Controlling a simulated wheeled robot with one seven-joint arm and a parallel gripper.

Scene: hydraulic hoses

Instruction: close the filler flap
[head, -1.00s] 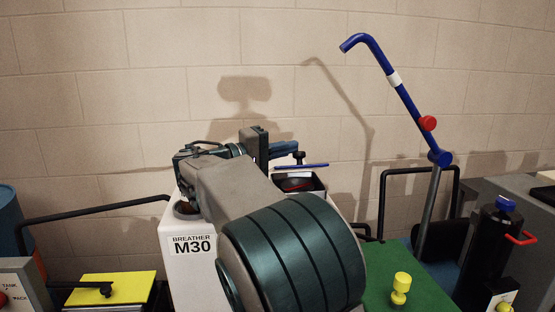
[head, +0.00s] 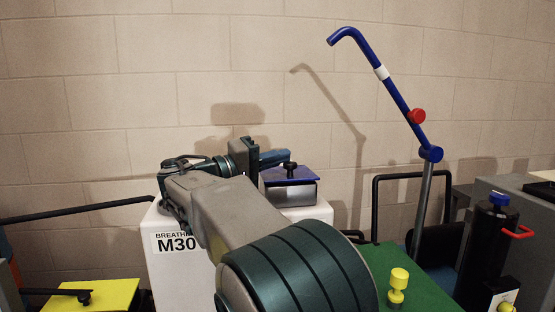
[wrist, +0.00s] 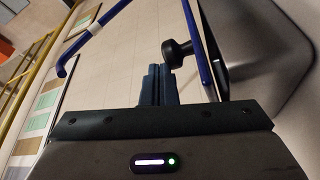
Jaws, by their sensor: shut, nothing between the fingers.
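The filler flap (head: 300,174) is a blue lid with a black knob (head: 290,166), lying over a grey box-shaped filler neck (head: 291,194) on the white breather cabinet. In the wrist view the flap (wrist: 191,28) is seen nearly edge-on, with its knob (wrist: 178,52) toward my fingers and the grey neck on its other side. Whether it is fully seated I cannot tell. My gripper (head: 284,156) is shut and empty beside the knob. Its fingertips (wrist: 157,68) are close to the knob in the wrist view; contact is unclear.
The white cabinet (head: 185,280) is labelled BREATHER M30. A blue bent pipe (head: 385,80) with a red knob rises at right. A black rail (head: 415,175), a black cylinder (head: 488,250) and a green surface (head: 385,265) with a yellow knob lie to the right.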

